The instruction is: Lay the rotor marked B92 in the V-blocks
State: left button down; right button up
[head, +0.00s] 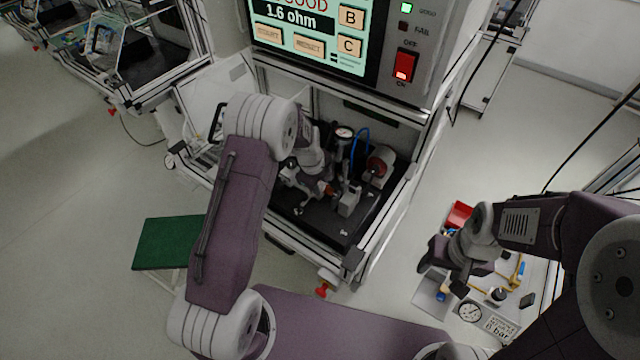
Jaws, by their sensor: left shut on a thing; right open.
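My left gripper (318,190) reaches into the open test cabinet and is shut on a small part with a reddish end (329,191), which looks like a rotor. Most of that part is hidden by the gripper, and no B92 mark can be read. A light grey block (349,201) stands on the dark cabinet plate (322,225), just right of the held part; I cannot tell if it is a V-block. I cannot tell whether the part touches it. My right gripper (447,272) is open over the bench at the lower right, away from the cabinet.
Behind the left gripper are a round gauge (344,133), a blue hose (362,137) and a grey unit with a red face (377,168). The screen (308,32) above reads 1.6 ohm. A red bin (459,214) and a pressure gauge (469,312) lie near the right gripper.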

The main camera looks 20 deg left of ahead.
pick_arm(q)
jog(key=shift+f+b, duration=0.25)
jog(key=shift+b, duration=0.25)
jog(key=c, duration=0.9)
grip_release()
jog(key=b+v, duration=0.1)
jog(key=v, duration=0.8)
jog(key=shift+b, duration=0.3)
